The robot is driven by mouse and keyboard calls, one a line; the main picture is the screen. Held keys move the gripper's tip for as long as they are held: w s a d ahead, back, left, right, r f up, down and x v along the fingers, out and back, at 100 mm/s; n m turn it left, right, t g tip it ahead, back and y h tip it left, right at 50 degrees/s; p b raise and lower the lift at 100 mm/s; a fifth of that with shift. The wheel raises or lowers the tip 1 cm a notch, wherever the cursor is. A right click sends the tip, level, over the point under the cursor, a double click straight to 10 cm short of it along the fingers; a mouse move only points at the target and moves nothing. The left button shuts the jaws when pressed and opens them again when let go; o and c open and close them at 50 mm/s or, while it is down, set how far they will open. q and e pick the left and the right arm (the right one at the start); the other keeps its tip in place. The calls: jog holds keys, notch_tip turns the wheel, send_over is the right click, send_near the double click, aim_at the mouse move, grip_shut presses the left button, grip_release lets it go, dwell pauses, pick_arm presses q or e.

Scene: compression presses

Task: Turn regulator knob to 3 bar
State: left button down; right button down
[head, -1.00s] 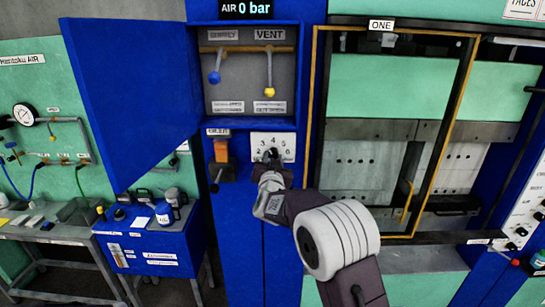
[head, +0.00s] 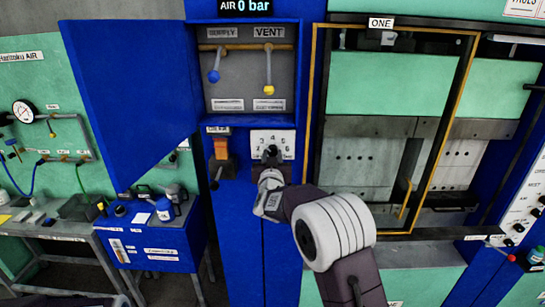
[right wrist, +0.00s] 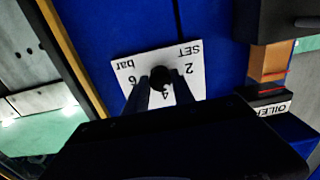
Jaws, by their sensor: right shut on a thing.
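The regulator dial (head: 285,139) is a white plate with numbers on the blue press column. Its black knob (right wrist: 160,76) sits in the plate's middle. My right gripper (head: 271,158) is at the plate, and its two dark fingers (right wrist: 161,92) are shut on the knob in the right wrist view. The knob's pointer is hidden by the fingers, so I cannot tell its setting. The display above (head: 246,6) reads AIR 0 bar.
Above the dial is a recessed panel with a blue-tipped SUPPLY lever (head: 214,75) and a yellow-tipped VENT lever (head: 268,88). An orange-topped oiler (head: 221,150) is just left of the dial. The yellow-framed press ONE (head: 381,23) stands to the right. An open blue door (head: 128,95) is at the left.

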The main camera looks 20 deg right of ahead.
jog(key=c, duration=1.1)
grip_release()
jog(key=shift+r, duration=0.35)
jog(key=shift+o, duration=0.2)
jog(key=shift+w+f, duration=0.15)
jog(key=shift+s+f, duration=0.15)
jog(key=shift+s, duration=0.05)
jog(key=b+v, duration=0.3)
jog(key=v, duration=0.5)
jog(key=shift+s+b, duration=0.35)
jog(key=shift+b, duration=0.05)
jog(key=shift+a, duration=0.1)
